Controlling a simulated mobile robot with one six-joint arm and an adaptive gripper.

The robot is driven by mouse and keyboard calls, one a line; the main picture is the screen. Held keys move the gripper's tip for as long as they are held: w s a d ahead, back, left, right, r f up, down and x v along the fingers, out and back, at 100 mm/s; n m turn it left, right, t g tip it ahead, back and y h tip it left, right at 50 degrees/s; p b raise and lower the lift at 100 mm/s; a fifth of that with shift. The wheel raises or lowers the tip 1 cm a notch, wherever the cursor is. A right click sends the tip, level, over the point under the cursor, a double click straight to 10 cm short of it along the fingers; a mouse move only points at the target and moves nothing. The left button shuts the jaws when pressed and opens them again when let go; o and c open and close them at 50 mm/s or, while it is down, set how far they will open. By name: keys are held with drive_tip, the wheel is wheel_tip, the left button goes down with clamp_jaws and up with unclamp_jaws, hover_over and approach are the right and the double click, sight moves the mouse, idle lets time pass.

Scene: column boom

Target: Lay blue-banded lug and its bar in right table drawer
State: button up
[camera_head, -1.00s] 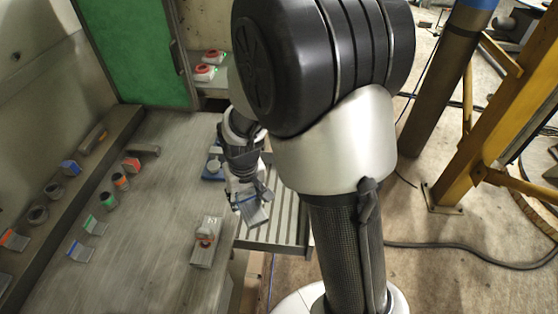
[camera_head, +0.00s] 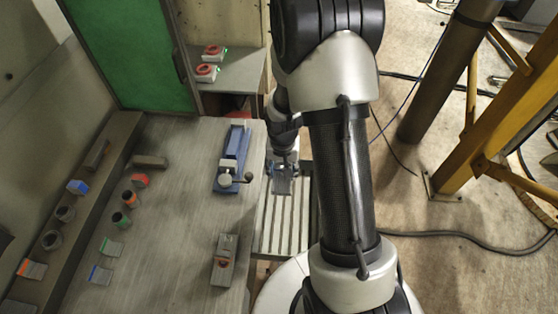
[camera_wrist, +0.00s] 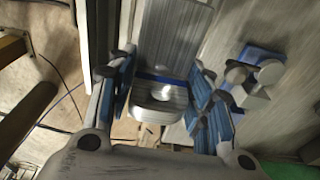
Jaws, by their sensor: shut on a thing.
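My gripper (camera_head: 284,171) is shut on the blue-banded lug (camera_head: 283,186), which hangs over the far part of the open drawer (camera_head: 283,235) on the right side of the table. In the wrist view, the grey lug (camera_wrist: 165,97) with a blue stripe sits between the two blue-padded fingers (camera_wrist: 163,95). The ribbed drawer floor (camera_wrist: 178,30) lies beyond it. I cannot tell a separate bar from the lug, nor whether the lug touches the drawer.
A blue vise (camera_head: 231,160) stands on the table just left of the drawer. A grey block with a red part (camera_head: 224,262) lies nearer. Several banded pieces line the table's left side and ledge (camera_head: 75,215). A yellow frame (camera_head: 500,110) stands at the right.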

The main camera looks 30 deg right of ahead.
drive_tip(key=shift+s+f+b, duration=0.1)
drive_tip(key=shift+f+b, duration=0.35)
drive_tip(key=shift+f, duration=0.2)
drive_tip(key=shift+f+b, duration=8.75)
drive_tip(key=shift+f, duration=2.4)
drive_tip(key=o, duration=1.5)
drive_tip(key=shift+f, duration=0.1)
drive_tip(key=r, duration=0.8)
drive_tip(key=s+a+r, duration=0.1)
drive_tip(key=r, duration=0.3)
drive_tip(key=shift+s, duration=0.1)
